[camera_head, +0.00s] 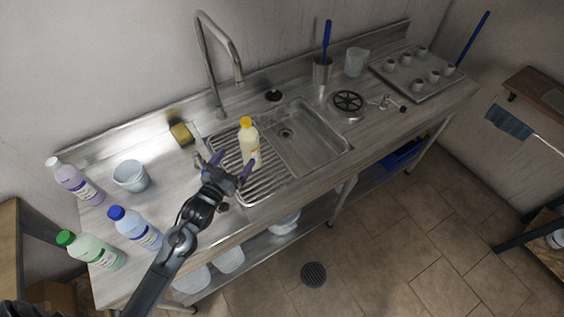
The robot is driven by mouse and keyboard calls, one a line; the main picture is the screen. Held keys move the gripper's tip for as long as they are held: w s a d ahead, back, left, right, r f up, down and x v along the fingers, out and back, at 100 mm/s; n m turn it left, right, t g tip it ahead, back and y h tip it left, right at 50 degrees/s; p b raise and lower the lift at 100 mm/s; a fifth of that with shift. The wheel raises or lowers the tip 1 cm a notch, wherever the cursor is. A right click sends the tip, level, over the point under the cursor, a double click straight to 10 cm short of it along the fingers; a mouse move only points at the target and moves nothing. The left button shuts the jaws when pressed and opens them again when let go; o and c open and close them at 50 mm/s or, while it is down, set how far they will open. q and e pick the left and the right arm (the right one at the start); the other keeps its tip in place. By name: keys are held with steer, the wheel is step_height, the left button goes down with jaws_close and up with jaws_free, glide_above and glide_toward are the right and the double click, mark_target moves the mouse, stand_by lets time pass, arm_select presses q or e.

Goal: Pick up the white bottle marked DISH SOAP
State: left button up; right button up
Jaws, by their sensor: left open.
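A pale, creamy-white bottle with a yellow cap (250,150) stands on the ridged drainboard (265,185) left of the sink basin. It looks upright, and any writing on it is too small to read. My left gripper (232,164) is open, its two purple fingertips spread, just in front of and to the left of this bottle. The right fingertip shows close to the bottle's lower part; I cannot tell whether they touch. Nothing shows between the fingers. My right gripper is not in view.
Purple (76,182), blue-capped (136,228) and green (90,250) bottles stand at the counter's left, near a grey bucket (131,175). A yellow sponge (182,134) lies behind the drainboard. The tall faucet (212,65) rises behind. The sink basin (310,145) is empty.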

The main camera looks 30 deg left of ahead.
mark_target(244, 147)
arm_select(q)
steer(key=shift+w+a+f+b, duration=0.4)
steer(key=shift+w+f+b, duration=0.3)
steer(key=shift+b, duration=0.25)
steer(key=w, duration=0.4)
steer(key=shift+w+a+r, duration=0.1)
steer(key=shift+w+a, duration=0.1)
steer(key=shift+w, duration=0.8)
steer(key=shift+w+a+b, duration=0.15)
steer(key=shift+w, duration=0.95)
steer(key=shift+w+a+b, duration=0.1)
steer(key=shift+w+b, duration=0.05)
steer(key=shift+w, duration=0.9)
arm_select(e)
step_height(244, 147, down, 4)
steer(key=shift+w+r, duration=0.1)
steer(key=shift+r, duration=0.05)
arm_select(q)
steer(key=shift+c, duration=0.3)
steer(key=c, duration=1.4)
steer(key=shift+c, duration=0.2)
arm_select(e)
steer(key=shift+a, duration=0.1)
